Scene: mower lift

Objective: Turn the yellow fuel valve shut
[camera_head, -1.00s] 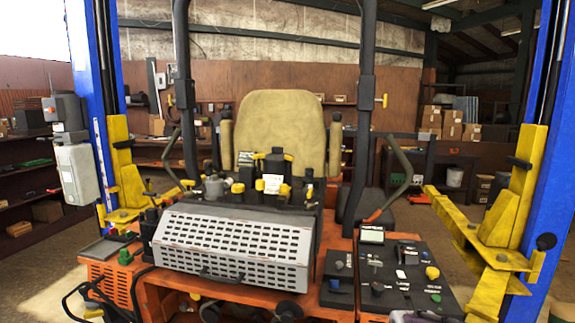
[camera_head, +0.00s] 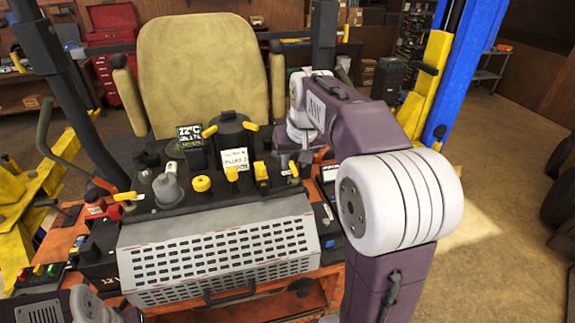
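Several yellow controls stand on the dark console behind the white slotted cover; I cannot tell for sure which is the fuel valve. A round yellow knob (camera_head: 201,183) is at the middle left, with a yellow handle (camera_head: 232,173) and a yellow upright lever (camera_head: 261,172) to its right. A small yellow piece (camera_head: 293,169) shows at the right end, just below my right gripper (camera_head: 291,158). My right gripper is small, dark and partly hidden by my wrist, so its opening and any contact are unclear. My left arm shows only at the bottom left; its gripper is out of view.
The white slotted cover (camera_head: 220,250) fills the console's front. A grey cap (camera_head: 167,190), a small display (camera_head: 191,138) and a labelled black canister (camera_head: 234,140) stand near the yellow controls. The tan seat (camera_head: 204,75) rises behind. A blue lift post (camera_head: 470,65) is at the right.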

